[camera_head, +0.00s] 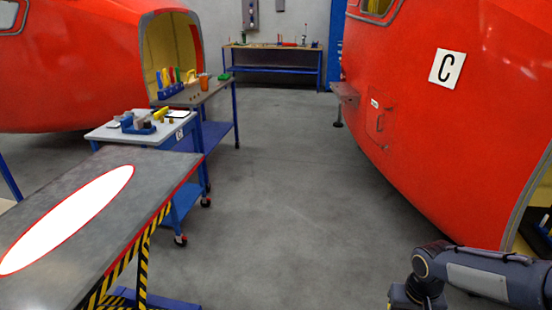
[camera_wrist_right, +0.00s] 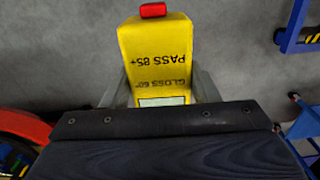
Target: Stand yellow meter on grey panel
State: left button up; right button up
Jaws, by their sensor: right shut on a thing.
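The yellow meter (camera_wrist_right: 158,50) is in my right gripper (camera_wrist_right: 160,88) in the right wrist view. It has a red button at its far end and upside-down print reading "PASS 85+" and "GLOSS 60". The grey fingers close on its two sides, and its near end is hidden behind the dark gripper body. The grey panel (camera_head: 120,222) lies at the lower left of the head view, with a red edge and a white oval (camera_head: 70,218). My right arm shows at the lower right, far from the panel; its gripper is out of that view. My left gripper is in neither view.
A white-topped cart (camera_head: 100,133) with small tools and a blue-legged bench (camera_head: 208,92) stand behind the panel. A red nosecone (camera_head: 430,120) marked C fills the right, another (camera_head: 80,70) the back left. Open floor (camera_head: 270,190) lies between.

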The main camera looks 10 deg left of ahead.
aim_at(56, 266)
jog(key=i+l, duration=0.1)
jog(key=i, duration=1.95)
jog(key=u, duration=0.45)
jog(key=i+u, duration=0.1)
jog(key=u, duration=0.8)
jog(key=l+u, duration=0.1)
jog(key=u, duration=0.3)
jog(key=i+l+u, duration=0.1)
jog(key=u, duration=2.8)
